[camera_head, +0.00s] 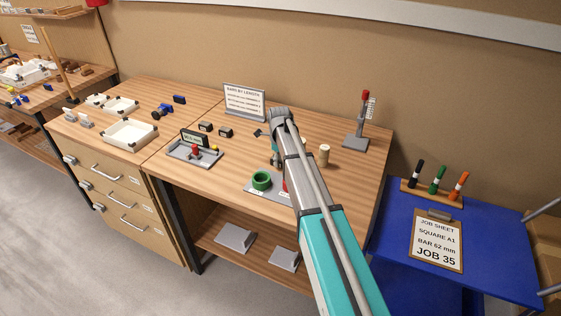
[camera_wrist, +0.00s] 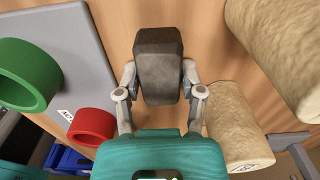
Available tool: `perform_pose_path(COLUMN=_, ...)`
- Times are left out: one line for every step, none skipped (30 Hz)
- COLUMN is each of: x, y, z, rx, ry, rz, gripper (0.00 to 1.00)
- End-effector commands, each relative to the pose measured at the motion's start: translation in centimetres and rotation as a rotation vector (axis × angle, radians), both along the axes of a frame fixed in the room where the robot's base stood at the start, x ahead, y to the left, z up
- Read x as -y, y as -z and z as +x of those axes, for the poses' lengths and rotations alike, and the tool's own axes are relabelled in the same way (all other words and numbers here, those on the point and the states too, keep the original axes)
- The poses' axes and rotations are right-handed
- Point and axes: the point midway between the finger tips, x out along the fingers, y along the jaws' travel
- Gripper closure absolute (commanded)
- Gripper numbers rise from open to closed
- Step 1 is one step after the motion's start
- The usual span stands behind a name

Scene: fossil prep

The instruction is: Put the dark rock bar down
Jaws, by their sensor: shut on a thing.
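The dark rock bar (camera_wrist: 159,62) is a blocky dark grey-brown piece in the upper middle of the wrist view. My gripper (camera_wrist: 160,82) is shut on it, with one finger on each side. Wood tabletop shows around the bar; I cannot tell whether its underside touches the table. In the head view my arm reaches over the wooden workbench (camera_head: 225,105), and I cannot clearly make out the bar there.
A green ring (camera_wrist: 25,75) and a red ring (camera_wrist: 90,126) are left of my gripper, by a grey board (camera_wrist: 90,60). Beige cylinders (camera_wrist: 235,125) stand close on the right. A grey stand (camera_head: 355,142) is at the bench's back right. A bar-length sign (camera_head: 245,102) stands behind.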

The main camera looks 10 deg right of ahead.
Motion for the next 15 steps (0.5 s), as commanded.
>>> perform_pose_path(x=0.0, y=0.0, z=0.0, rx=0.0, ry=0.0, rz=0.0, gripper=1.0)
perform_pose_path(x=0.0, y=0.0, z=0.0, rx=0.0, ry=0.0, rz=0.0, gripper=1.0)
perform_pose_path(x=0.0, y=-0.1, z=0.0, rx=0.0, ry=0.0, rz=0.0, gripper=1.0)
perform_pose_path(x=0.0, y=-0.1, z=0.0, rx=0.0, ry=0.0, rz=0.0, gripper=1.0)
perform_pose_path(x=0.0, y=-0.2, z=0.0, rx=0.0, ry=0.0, rz=0.0, gripper=1.0)
perform_pose_path(x=0.0, y=-0.3, z=0.0, rx=0.0, ry=0.0, rz=0.0, gripper=1.0)
perform_pose_path(x=0.0, y=-0.4, z=0.0, rx=0.0, ry=0.0, rz=0.0, gripper=1.0)
perform_pose_path(x=0.0, y=-0.5, z=0.0, rx=0.0, ry=0.0, rz=0.0, gripper=1.0)
perform_pose_path(x=0.0, y=-0.6, z=0.0, rx=0.0, ry=0.0, rz=0.0, gripper=1.0)
perform_pose_path(x=0.0, y=-0.8, z=0.0, rx=0.0, ry=0.0, rz=0.0, gripper=1.0)
perform_pose_path(x=0.0, y=-0.9, z=0.0, rx=0.0, ry=0.0, rz=0.0, gripper=1.0)
perform_pose_path(x=0.0, y=-1.2, z=0.0, rx=0.0, ry=0.0, rz=0.0, gripper=1.0)
perform_pose_path(x=0.0, y=-1.4, z=0.0, rx=0.0, ry=0.0, rz=0.0, gripper=1.0)
perform_pose_path(x=0.0, y=-1.6, z=0.0, rx=0.0, ry=0.0, rz=0.0, gripper=1.0)
perform_pose_path(x=0.0, y=-1.9, z=0.0, rx=0.0, ry=0.0, rz=0.0, gripper=1.0)
